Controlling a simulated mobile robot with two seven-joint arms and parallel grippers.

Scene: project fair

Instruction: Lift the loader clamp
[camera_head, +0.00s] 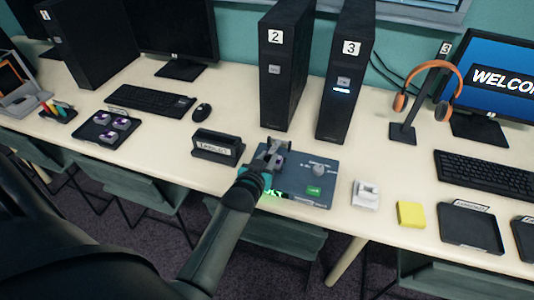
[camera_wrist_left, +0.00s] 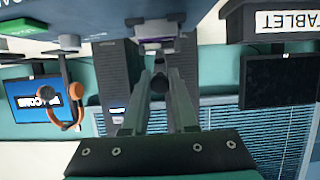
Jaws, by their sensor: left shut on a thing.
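A blue-grey loader board (camera_head: 296,200) lies at the table's front edge. It has a grey knob (camera_head: 319,169), a green button (camera_head: 314,191) and a lit green patch at its front left. My left gripper (camera_head: 274,152) is over the board's far left part, shut on what seems to be the loader clamp, a small grey part. In the left wrist view the fingers (camera_wrist_left: 160,75) meet below a grey bar (camera_wrist_left: 155,20), with a white and purple piece (camera_wrist_left: 153,38) beside it. The gripper hides much of the clamp, so I cannot tell whether it is raised. My right gripper is out of view.
A label holder (camera_head: 218,148) stands just left of the board. Two black towers, 2 (camera_head: 284,90) and 3 (camera_head: 341,95), stand behind. A white switch-like block (camera_head: 365,195), a yellow block (camera_head: 411,214) and a black tray (camera_head: 470,230) lie to the right.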

